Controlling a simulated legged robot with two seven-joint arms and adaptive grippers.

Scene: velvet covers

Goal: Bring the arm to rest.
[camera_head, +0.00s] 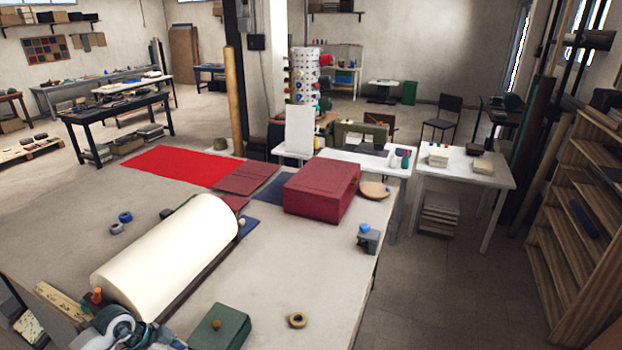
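Neither of my grippers can be made out in the head view, and no arm of mine shows clearly. A large worktable (290,265) fills the front of the view. On it lie a big cream roll (165,255), a flat bright red cloth (180,165) and a closed dark red box (322,187). Dark red flat covers (248,178) lie between the cloth and the box.
A green box (219,328), a tape ring (297,320) and a grey-blue rounded device (125,328) are at the table's near edge. A small grey block (368,238) is near its right edge. Wooden shelves (580,230) stand at right. Floor between is clear.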

